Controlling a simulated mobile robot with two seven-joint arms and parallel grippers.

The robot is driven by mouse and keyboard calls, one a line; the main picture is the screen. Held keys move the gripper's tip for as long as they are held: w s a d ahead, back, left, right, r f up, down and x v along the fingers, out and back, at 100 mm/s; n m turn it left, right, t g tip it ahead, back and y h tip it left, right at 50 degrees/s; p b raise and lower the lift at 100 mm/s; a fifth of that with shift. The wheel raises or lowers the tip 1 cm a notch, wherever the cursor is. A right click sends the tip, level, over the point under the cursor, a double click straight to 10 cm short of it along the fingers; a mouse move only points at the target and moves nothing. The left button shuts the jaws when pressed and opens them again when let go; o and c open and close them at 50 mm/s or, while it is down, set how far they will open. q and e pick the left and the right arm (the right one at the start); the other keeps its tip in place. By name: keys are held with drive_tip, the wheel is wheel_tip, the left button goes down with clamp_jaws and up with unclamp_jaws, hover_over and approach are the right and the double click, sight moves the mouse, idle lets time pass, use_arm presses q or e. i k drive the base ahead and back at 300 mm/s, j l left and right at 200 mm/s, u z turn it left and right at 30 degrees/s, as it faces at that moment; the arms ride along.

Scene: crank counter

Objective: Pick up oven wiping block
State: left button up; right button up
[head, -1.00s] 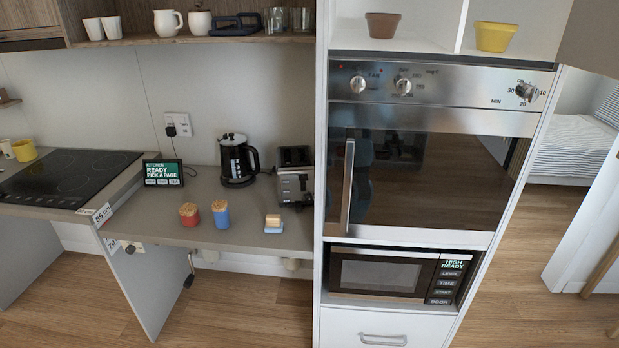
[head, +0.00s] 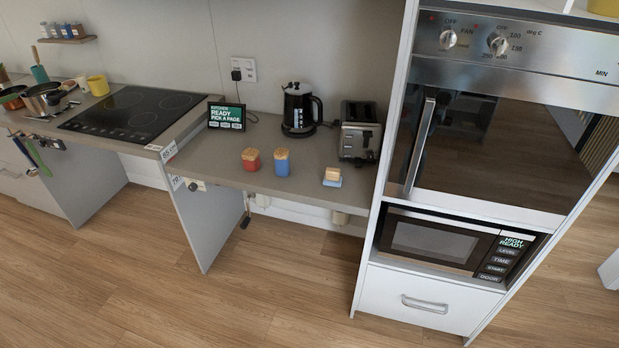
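A small block with a tan upper part and a light blue base, which looks like the oven wiping block (head: 332,177), sits on the grey counter (head: 225,172) near its front edge. It stands just left of the tall oven cabinet and in front of the toaster. Nothing touches it. Neither of my grippers is in the head view.
A red pot (head: 251,160) and a blue pot (head: 282,163) with tan tops stand left of the block. Behind are a toaster (head: 358,135), a black kettle (head: 298,108) and a small sign (head: 227,116). The oven door (head: 500,145) is shut. The wooden floor (head: 290,285) in front is clear.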

sight(331, 178)
drive_tip(key=i+j, duration=0.25)
drive_tip(key=i+j+z, duration=0.15)
drive_tip(key=j, duration=0.25)
drive_tip(key=i+j, duration=0.3)
drive_tip(key=i+j+z, duration=0.15)
drive_tip(key=j, duration=0.25)
drive_tip(key=i+j, duration=0.25)
drive_tip(key=j, duration=0.15)
